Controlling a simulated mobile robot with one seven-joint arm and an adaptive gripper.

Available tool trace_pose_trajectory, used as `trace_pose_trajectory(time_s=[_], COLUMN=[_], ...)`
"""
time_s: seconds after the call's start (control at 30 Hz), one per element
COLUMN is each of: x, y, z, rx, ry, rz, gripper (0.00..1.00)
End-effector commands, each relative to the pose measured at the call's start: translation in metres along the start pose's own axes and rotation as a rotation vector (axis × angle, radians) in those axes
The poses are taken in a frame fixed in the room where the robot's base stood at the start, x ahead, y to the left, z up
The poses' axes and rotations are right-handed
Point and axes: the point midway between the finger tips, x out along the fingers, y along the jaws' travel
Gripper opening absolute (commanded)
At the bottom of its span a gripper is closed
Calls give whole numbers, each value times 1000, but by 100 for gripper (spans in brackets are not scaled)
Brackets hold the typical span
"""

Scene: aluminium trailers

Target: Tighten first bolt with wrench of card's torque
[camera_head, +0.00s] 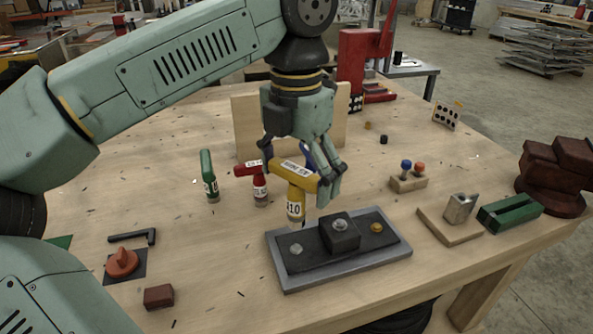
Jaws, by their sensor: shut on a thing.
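My gripper (303,165) is shut on the yellow wrench (296,204), a T-shaped tool marked "10". It holds the wrench upright, with its lower end just behind the bolt plate (300,284). I cannot tell whether that end touches anything. The plate is a grey tray with a dark block in the middle. A silver bolt (295,249) sits at its left, another silver bolt (340,225) on the block, and a brass bolt (376,228) at its right. A red wrench (260,187) and a green wrench (209,178) stand to the left. A small dotted card (447,115) stands at the back right.
A wooden board (241,116) and a red press (357,65) stand behind my gripper. An orange knob (122,262) lies front left.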

Motion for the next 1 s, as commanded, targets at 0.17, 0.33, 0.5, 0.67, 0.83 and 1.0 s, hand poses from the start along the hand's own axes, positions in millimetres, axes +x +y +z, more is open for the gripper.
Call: trace_pose_trajectory(time_s=[0.17,0.33,0.5,0.67,0.83,1.0], x=[5,15,26,35,46,56], y=[0,0,0,0,0,0], z=[0,0,0,0,0,0], rx=[1,1,1,1,1,2], ry=[0,0,0,0,0,0], rz=[0,0,0,-1,-1,-1], gripper=[36,36,36,36,36,36])
